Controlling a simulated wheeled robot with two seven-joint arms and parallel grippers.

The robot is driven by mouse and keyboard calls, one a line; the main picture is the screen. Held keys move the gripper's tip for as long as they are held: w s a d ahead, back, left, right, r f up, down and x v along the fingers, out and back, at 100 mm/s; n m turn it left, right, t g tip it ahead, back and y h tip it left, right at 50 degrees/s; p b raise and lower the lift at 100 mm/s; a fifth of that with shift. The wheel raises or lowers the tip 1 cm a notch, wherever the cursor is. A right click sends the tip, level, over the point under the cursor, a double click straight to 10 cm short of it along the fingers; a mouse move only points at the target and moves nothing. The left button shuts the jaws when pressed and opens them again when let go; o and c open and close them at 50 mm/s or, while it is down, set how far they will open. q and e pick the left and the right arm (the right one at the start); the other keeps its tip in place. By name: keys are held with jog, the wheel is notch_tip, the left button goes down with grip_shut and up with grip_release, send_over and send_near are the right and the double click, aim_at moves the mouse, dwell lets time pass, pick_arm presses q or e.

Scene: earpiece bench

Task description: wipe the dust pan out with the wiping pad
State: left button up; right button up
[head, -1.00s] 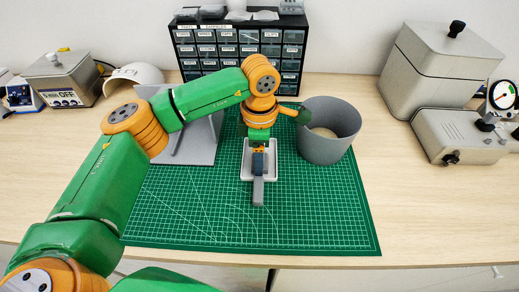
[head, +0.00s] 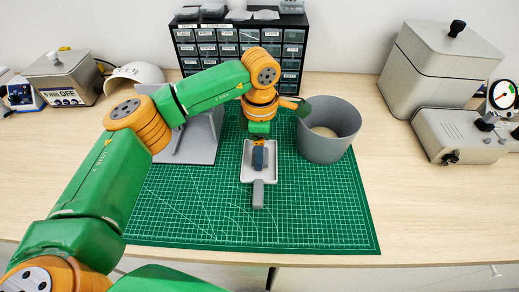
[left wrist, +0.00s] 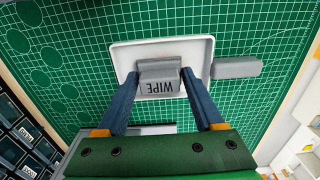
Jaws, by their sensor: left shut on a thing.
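The dust pan (head: 246,175) is a shallow light tray on the green mat, its grey handle (head: 258,195) pointing to the front edge. It also shows in the left wrist view (left wrist: 122,54), with the handle at right. My left gripper (head: 259,160) points down over the pan. In the left wrist view its blue fingers (left wrist: 158,82) are shut on the grey wiping pad (left wrist: 159,83), marked WIPE. The pad is over the pan's inside; I cannot tell whether it touches the floor. No dust can be made out. My right gripper is not in view.
A grey round bin (head: 328,135) stands right of the pan. A grey angled stand (head: 190,150) is at left, behind my arm. Drawers (head: 240,45) stand at the back. The green mat's (head: 300,215) front part is clear.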

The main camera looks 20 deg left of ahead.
pick_arm(q)
notch_tip(320, 180, up, 8)
jog(key=p, duration=0.5)
jog(key=shift+f, duration=0.3)
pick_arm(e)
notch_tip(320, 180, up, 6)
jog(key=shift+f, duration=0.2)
pick_arm(q)
jog(key=shift+s+r+p, duration=0.2)
jog(key=shift+p, duration=0.45)
jog(key=shift+f+b, duration=0.55)
jog(key=shift+b, duration=0.05)
notch_tip(320, 180, down, 7)
jog(key=b, duration=0.5)
jog(key=shift+r+b, duration=0.15)
jog(key=shift+b, duration=0.15)
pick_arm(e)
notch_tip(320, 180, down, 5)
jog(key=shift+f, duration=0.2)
pick_arm(q)
jog(key=shift+f+b, duration=0.3)
jog(key=shift+f, duration=0.1)
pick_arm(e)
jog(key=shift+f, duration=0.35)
pick_arm(q)
jog(key=shift+r, duration=0.1)
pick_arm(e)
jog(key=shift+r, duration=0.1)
